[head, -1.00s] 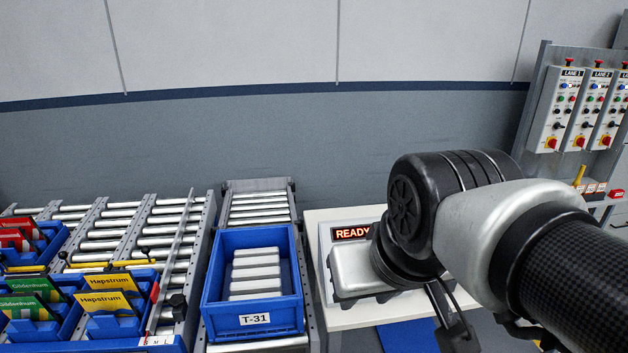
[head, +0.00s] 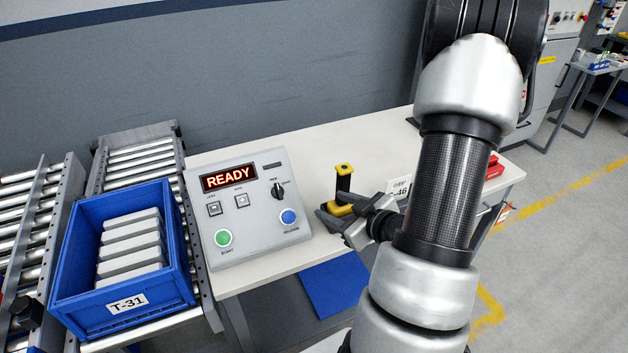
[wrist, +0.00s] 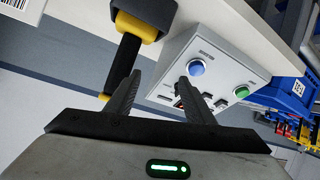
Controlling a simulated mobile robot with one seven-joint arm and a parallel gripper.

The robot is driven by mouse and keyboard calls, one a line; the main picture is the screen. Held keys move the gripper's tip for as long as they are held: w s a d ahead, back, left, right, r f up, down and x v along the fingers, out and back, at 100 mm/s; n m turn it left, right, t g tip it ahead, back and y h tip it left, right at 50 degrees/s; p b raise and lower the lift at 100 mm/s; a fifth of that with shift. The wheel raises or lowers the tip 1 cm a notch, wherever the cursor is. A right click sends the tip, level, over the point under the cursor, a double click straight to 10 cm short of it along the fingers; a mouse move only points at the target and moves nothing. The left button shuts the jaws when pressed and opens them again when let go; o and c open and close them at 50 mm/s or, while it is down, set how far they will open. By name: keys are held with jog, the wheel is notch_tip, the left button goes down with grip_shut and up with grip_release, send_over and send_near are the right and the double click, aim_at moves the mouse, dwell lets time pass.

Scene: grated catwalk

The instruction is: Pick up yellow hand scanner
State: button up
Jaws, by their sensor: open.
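The yellow hand scanner (head: 342,182), yellow with a black grip, stands upright on the white table beside the control box. In the wrist view the scanner (wrist: 123,60) shows at the upper left, its black grip just left of one finger. My gripper (head: 330,220) is in front of the scanner in the head view and overlaps its lower part. My gripper (wrist: 160,88) is open, with the control box visible in the gap between its fingers. I cannot tell whether a finger touches the scanner. Nothing is held.
The control box (head: 247,205) with a READY display stands left of the scanner on the white table (head: 345,140). A blue tote (head: 66,262) marked T-31 sits on the roller conveyor farther left. A label card (head: 398,187) stands right of the scanner, and a red item (head: 494,168) lies beyond my arm.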

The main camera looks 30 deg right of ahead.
aim_at(345, 186)
jog(key=s+d+m+t+h+b, duration=0.25)
jog(key=s+d+m+t, duration=0.2)
jog(key=s, duration=0.25)
jog(key=shift+m, duration=0.25)
jog(key=w, duration=0.3)
jog(key=w+b, duration=0.1)
jog(key=w, duration=0.3)
jog(key=w+d+b, duration=0.1)
jog(key=w, duration=0.3)
jog(key=shift+d+r, duration=0.1)
jog(key=shift+r, duration=0.2)
jog(key=w, duration=0.6)
jog(key=shift+d+p, duration=0.3)
jog(key=shift+p, duration=0.15)
jog(key=shift+c, duration=0.3)
grip_shut()
